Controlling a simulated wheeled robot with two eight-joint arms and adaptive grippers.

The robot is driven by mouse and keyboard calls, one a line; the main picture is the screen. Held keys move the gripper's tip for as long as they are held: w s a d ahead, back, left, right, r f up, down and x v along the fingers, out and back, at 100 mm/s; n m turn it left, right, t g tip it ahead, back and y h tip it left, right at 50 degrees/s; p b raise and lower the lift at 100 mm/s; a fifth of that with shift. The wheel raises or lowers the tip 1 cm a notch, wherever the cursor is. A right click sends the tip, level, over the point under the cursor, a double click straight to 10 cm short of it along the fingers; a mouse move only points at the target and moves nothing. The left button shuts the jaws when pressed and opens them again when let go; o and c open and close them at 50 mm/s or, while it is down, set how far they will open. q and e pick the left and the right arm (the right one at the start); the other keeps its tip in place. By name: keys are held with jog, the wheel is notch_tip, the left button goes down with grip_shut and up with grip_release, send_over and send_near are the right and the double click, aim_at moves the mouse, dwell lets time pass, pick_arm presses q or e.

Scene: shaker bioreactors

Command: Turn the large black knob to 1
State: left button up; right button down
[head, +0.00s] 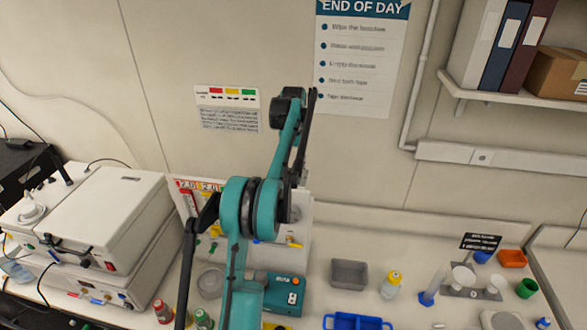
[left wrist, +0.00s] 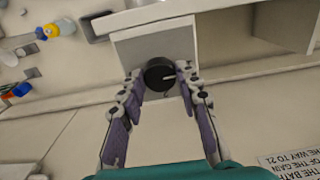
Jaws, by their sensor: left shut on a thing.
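The large black knob (left wrist: 157,76) sits on the face of a pale box (left wrist: 152,45) in the left wrist view. A short white mark shows on it, pointing right in that view. My left gripper (left wrist: 159,73) has its two purple-padded fingers closed on either side of the knob. In the head view my left arm reaches over the pale box (head: 299,238) at the wall and hides the knob and most of the gripper. I cannot read any numbers around the knob. My right gripper is not in view.
White stacked instruments (head: 105,215) stand at the left. A teal device (head: 285,293), a grey bin (head: 349,274) and a yellow-capped bottle (head: 391,286) are on the bench. A blue tray (head: 358,322) lies at the front. A shelf (head: 500,91) with binders hangs upper right.

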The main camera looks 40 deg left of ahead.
aim_at(293, 171)
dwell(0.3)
pick_arm(q)
jog(key=o, duration=1.2)
jog(key=shift+c, duration=0.2)
notch_tip(293, 171, up, 8)
jog(key=shift+f, duration=0.25)
